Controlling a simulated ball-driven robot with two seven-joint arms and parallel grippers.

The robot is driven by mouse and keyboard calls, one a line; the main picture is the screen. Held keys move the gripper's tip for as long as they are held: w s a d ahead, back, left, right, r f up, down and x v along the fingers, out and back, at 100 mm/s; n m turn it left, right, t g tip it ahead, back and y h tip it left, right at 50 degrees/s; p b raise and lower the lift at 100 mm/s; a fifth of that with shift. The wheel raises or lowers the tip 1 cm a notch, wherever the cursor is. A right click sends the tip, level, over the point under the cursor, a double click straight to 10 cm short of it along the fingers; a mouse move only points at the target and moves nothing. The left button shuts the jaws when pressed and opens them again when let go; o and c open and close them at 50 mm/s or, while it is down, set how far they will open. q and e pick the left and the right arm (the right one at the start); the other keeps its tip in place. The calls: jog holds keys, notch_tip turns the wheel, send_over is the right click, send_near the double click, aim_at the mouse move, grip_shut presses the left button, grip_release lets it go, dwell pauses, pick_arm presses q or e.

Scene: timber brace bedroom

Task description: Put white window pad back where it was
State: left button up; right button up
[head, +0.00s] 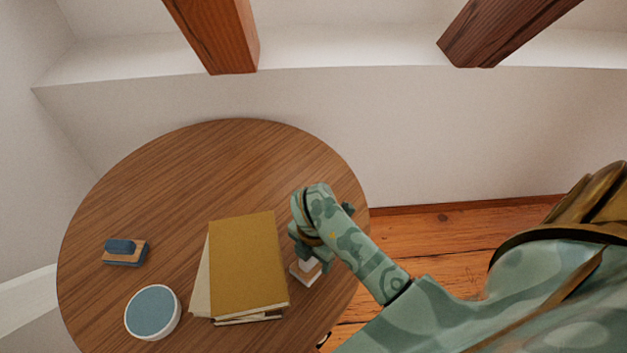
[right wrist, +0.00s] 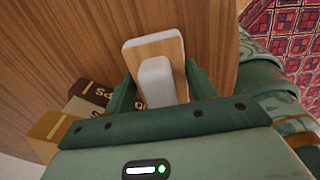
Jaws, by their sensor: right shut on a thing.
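The white window pad (head: 305,273) is at the right side of the round table, just right of the stacked books. In the right wrist view the pad (right wrist: 152,46) shows a wooden face with a pale edge and a white raised grip. My right gripper (head: 308,252) is over it, shut on the pad, with one finger on each side of the white grip (right wrist: 160,85). The gripper and arm hide part of the pad in the head view. I cannot tell whether the pad touches the tabletop. My left gripper is not in view.
The round wooden table (head: 165,200) also holds a yellow book (head: 247,263) on other books, a blue-topped pad (head: 124,251) and a round white container with a blue top (head: 153,311). The table's back is clear. Timber braces (head: 220,35) meet a white ledge (head: 345,50) behind.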

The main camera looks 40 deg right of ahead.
notch_tip(320, 180, down, 2)
jog(key=shift+f, duration=0.1)
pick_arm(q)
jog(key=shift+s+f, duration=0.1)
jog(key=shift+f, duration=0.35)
pick_arm(e)
jog(key=shift+s, duration=0.1)
jog(key=o, duration=0.9)
pick_arm(q)
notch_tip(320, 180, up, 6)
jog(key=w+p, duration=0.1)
jog(key=p, duration=0.4)
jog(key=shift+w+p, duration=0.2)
jog(key=shift+p, duration=0.2)
pick_arm(e)
notch_tip(320, 180, up, 12)
jog(key=shift+d+r, duration=0.1)
jog(key=shift+r, duration=0.05)
jog(key=shift+r, duration=0.1)
